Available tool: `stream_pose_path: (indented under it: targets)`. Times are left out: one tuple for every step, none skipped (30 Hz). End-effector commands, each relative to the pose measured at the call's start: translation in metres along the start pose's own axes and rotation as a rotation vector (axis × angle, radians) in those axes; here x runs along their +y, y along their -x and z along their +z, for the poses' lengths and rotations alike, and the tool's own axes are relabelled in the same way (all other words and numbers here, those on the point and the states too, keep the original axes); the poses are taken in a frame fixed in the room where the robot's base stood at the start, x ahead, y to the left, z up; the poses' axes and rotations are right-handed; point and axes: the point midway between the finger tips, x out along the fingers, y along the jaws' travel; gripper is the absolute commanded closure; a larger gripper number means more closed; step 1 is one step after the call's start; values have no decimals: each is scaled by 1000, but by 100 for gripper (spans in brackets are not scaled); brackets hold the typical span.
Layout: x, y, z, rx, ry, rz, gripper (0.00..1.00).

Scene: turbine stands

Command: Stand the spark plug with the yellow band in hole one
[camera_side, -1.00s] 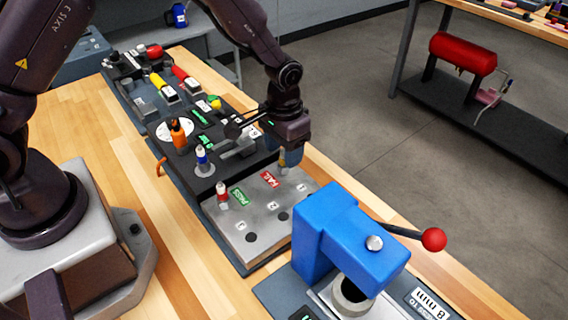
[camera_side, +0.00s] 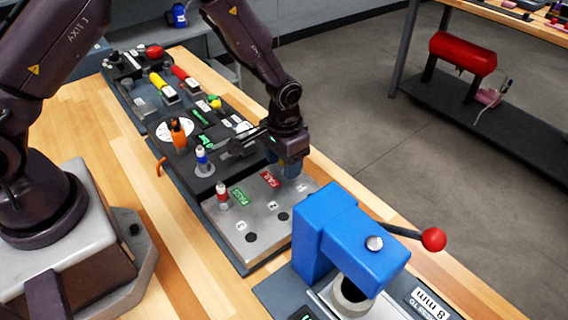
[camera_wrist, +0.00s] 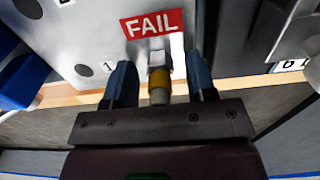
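The yellow-banded spark plug (camera_wrist: 159,85) is between my gripper's two blue fingers in the wrist view, beside the red FAIL label (camera_wrist: 152,24), with a gap on each side. My gripper (camera_wrist: 160,70) is open around it. In the side view my gripper (camera_side: 291,172) is low at the grey plate's (camera_side: 262,222) far edge and hides the plug. Hole one (camera_wrist: 83,70), dark and empty, lies left of its number 1 label in the wrist view.
A red-banded plug (camera_side: 222,195) stands by the green PASS label (camera_side: 240,197). A blue-banded plug (camera_side: 202,158) stands behind it. The blue press (camera_side: 335,225) with its red-knobbed lever (camera_side: 433,239) rises close to the plate's right side.

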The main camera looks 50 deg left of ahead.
Motion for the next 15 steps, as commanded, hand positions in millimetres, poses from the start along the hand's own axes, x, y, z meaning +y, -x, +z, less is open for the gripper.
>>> stream_pose_path:
  targets:
    - [0,0,0,0,0,0,61]
    - [0,0,0,0,0,0,68]
    - [0,0,0,0,0,0,77]
    - [0,0,0,0,0,0,84]
    - [0,0,0,0,0,0,90]
    - [0,0,0,0,0,0,100]
    - [0,0,0,0,0,0,100]
    - [0,0,0,0,0,0,100]
    - [0,0,0,0,0,0,100]
    - [0,0,0,1,0,0,100]
    - [0,0,0,1,0,0,100]
    - [0,1,0,1,0,0,100]
    - [0,1,0,1,0,0,100]
    - [0,2,0,1,0,0,100]
    - [0,2,0,1,0,0,100]
